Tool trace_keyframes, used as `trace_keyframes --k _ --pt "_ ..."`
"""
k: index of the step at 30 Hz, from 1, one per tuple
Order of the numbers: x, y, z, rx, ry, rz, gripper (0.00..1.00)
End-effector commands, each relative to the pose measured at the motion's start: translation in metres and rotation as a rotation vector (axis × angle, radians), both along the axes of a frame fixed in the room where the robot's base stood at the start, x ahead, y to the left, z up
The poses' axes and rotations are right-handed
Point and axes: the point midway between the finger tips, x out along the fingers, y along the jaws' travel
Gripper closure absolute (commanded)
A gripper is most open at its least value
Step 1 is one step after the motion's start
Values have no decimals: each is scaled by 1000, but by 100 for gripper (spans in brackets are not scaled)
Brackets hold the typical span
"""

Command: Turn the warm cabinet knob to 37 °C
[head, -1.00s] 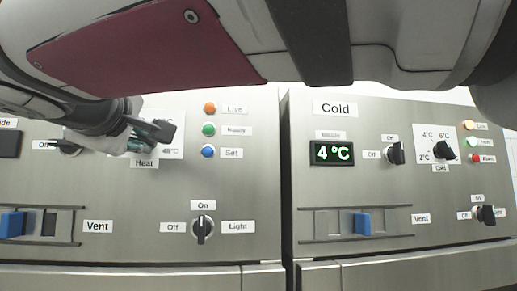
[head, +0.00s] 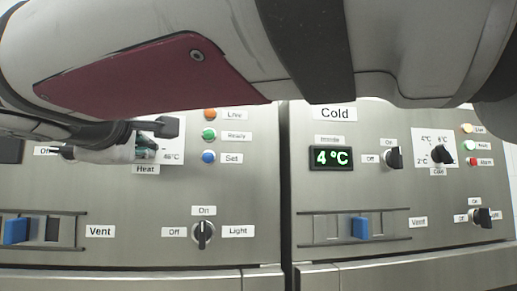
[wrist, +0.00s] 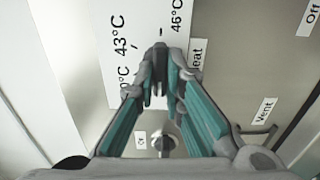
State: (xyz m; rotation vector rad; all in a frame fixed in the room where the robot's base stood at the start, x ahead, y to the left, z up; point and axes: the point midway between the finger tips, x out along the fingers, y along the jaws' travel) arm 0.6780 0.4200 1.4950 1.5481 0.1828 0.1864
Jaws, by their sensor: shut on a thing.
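The warm cabinet knob (wrist: 159,54) is a dark knob on the white Heat dial plate (wrist: 121,75). In the wrist view my gripper (wrist: 161,80) is shut on it, one teal-lined finger on each side. The marks 43 °C and 46 °C show beyond it, and a mark ending in 0 °C is partly covered at the left. I cannot tell exactly which mark the knob points to. In the head view my gripper (head: 147,148) is at the Heat plate (head: 176,146) and hides the knob; 46 °C shows at its right.
Live, Ready and Set lamps (head: 209,135) stand close right of the dial. Below are a blue Vent slider (head: 17,230) and a Light knob (head: 203,235). The Cold cabinet at the right has a display (head: 332,157) reading 4 °C. My arm covers the top of the view.

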Motion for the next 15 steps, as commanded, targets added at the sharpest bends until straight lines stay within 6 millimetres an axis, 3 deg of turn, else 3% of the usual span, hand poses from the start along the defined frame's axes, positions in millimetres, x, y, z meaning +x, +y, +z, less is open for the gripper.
trace_keyframes --k 2,3,5,15 --pt "0 1 -1 -3 0 2 100" --pt "0 1 -1 -3 0 2 81" --pt "0 1 -1 -3 0 2 70" --pt "-2 0 0 0 0 1 70"
